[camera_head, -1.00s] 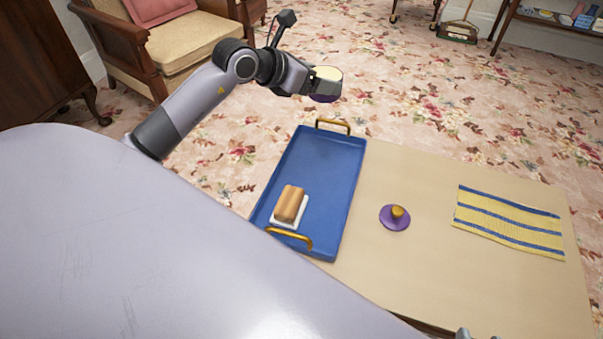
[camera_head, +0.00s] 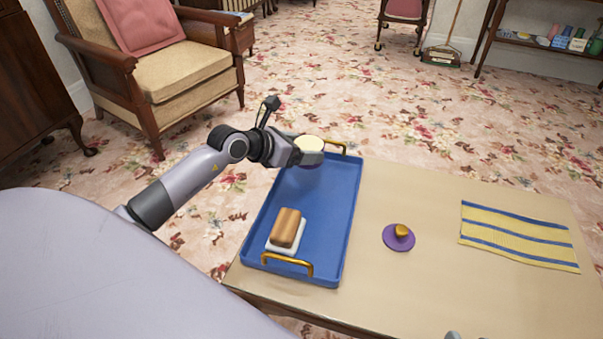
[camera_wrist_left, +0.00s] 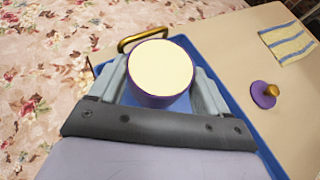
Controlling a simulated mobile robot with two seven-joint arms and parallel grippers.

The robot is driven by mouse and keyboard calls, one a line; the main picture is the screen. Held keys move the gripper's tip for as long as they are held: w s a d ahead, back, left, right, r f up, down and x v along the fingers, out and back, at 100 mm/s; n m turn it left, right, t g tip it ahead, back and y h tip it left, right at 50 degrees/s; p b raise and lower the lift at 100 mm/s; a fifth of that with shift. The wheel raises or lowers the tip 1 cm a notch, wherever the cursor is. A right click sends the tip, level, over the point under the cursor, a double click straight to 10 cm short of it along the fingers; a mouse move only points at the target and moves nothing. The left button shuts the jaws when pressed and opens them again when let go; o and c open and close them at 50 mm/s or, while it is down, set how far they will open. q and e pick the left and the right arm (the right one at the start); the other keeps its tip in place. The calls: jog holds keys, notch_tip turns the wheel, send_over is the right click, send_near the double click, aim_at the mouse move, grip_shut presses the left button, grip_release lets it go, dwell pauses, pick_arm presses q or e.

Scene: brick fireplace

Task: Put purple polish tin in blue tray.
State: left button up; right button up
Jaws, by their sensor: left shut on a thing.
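The purple polish tin (camera_head: 309,143), with a cream top and purple rim, is in my left gripper (camera_head: 311,154). The gripper is shut on it from both sides; in the left wrist view the tin (camera_wrist_left: 160,72) sits upright between the two fingers (camera_wrist_left: 160,85). The blue tray (camera_head: 341,213) lies on the left part of the table. The tin is over the far end of the tray, near its far handle, and appears above the tray floor. A small grey part of mine, perhaps my right gripper, shows at the bottom edge; its jaws cannot be made out.
A brush with a wooden back (camera_head: 286,227) lies at the tray's near end. The tray's middle is bare. A purple disc with a gold knob (camera_head: 398,238) and a striped cloth (camera_head: 518,236) lie on the table (camera_head: 420,290). An armchair (camera_head: 165,75) stands behind at left.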

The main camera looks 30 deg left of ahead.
pick_arm(q)
notch_tip(320, 180, down, 6)
jog(key=shift+r+b, duration=0.25)
jog(key=shift+b, duration=0.95)
jog(key=shift+f, duration=0.3)
jog(key=shift+r, duration=0.1)
pick_arm(e)
jog(key=shift+w+a+f+y, duration=0.15)
jog(key=shift+a+f+y, duration=0.05)
jog(key=shift+a+y, duration=0.45)
